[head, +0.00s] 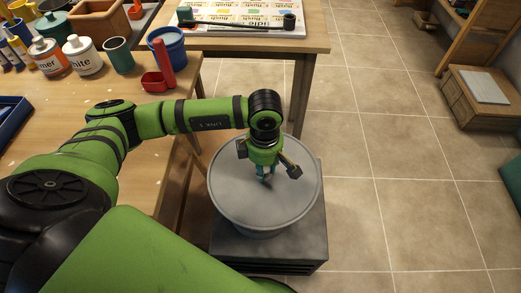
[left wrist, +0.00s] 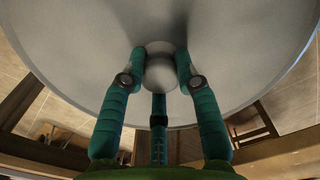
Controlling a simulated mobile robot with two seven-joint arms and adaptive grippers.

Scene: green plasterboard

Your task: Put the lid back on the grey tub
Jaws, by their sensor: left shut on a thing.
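The grey tub (head: 262,233) stands on a dark grey block beside the wooden table. The round grey lid (head: 232,192) lies over the tub's top and looks about level; I cannot tell whether it is fully seated. My left gripper (head: 266,174) is above the lid's middle, shut on its knob. In the left wrist view the fingers (left wrist: 161,68) close on both sides of the round knob (left wrist: 161,75), with the lid (left wrist: 90,45) filling the upper picture. The tub is mostly hidden under the lid. My right gripper is not in view.
The wooden table (head: 60,160) at left holds paint bottles, a blue bucket (head: 168,46), a red scoop (head: 158,80) and a teal cup (head: 119,56). The dark block (head: 305,240) bears the tub. A second table with a printed sheet is behind.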

